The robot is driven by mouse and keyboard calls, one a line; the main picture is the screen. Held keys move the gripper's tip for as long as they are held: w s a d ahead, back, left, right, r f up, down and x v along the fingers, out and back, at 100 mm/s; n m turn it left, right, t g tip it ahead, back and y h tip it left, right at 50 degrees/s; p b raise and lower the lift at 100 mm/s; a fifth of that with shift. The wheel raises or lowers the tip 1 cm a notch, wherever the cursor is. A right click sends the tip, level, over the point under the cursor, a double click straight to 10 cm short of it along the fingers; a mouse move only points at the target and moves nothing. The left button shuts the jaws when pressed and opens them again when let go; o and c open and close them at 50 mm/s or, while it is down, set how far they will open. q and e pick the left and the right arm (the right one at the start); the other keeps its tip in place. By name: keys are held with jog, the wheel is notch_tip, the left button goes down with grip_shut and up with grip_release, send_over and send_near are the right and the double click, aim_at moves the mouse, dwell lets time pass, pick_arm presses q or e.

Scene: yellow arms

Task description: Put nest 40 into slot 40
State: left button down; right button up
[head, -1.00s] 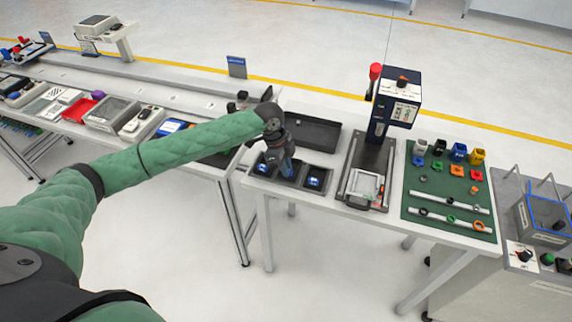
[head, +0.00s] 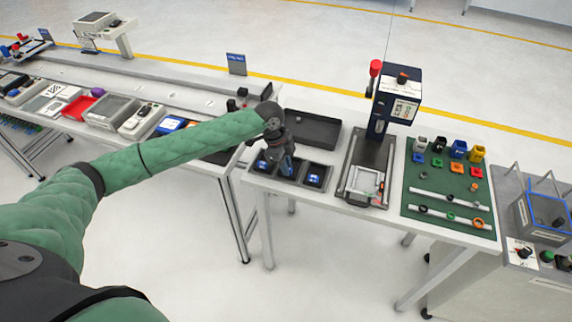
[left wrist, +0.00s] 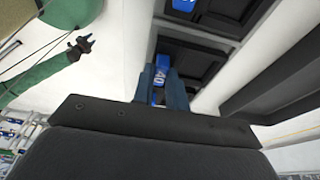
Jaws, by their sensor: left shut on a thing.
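My left gripper (head: 287,172) is low over the dark slotted tray (head: 302,187) at the left end of the white table. In the left wrist view its blue-grey fingers (left wrist: 161,93) are shut on nest 40 (left wrist: 159,75), a blue piece with a white 40. Whether the nest touches the tray floor is hidden. Other blue pieces show in the tray, one right of the gripper (head: 314,179) and one left of it (head: 262,166). A second green arm with a dark gripper (left wrist: 86,43), which looks like my right, is small at upper left of the wrist view.
A press (head: 396,100) stands to the right, then a green mat (head: 418,191) with small coloured parts. Another bench with trays (head: 110,112) is on the left, with a gap between the benches.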

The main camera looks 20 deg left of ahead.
pick_arm(q)
jog(key=shift+f, duration=0.25)
jog(key=c, duration=1.3)
grip_release()
pick_arm(e)
jog(key=shift+s, duration=0.15)
pick_arm(q)
jog(key=shift+a+r, duration=0.1)
jog(key=shift+r, duration=0.05)
jog(key=b+v, duration=0.2)
jog(key=v, duration=0.4)
jog(key=shift+r+b, duration=0.15)
jog(key=shift+b, duration=0.25)
jog(key=shift+a+r, duration=0.1)
jog(key=shift+r, duration=0.45)
pick_arm(e)
jog(key=w+a+r, duration=0.2)
jog(key=w+r, duration=0.1)
jog(key=r, duration=0.1)
jog(key=shift+w+a, duration=0.25)
jog(key=shift+w, duration=0.15)
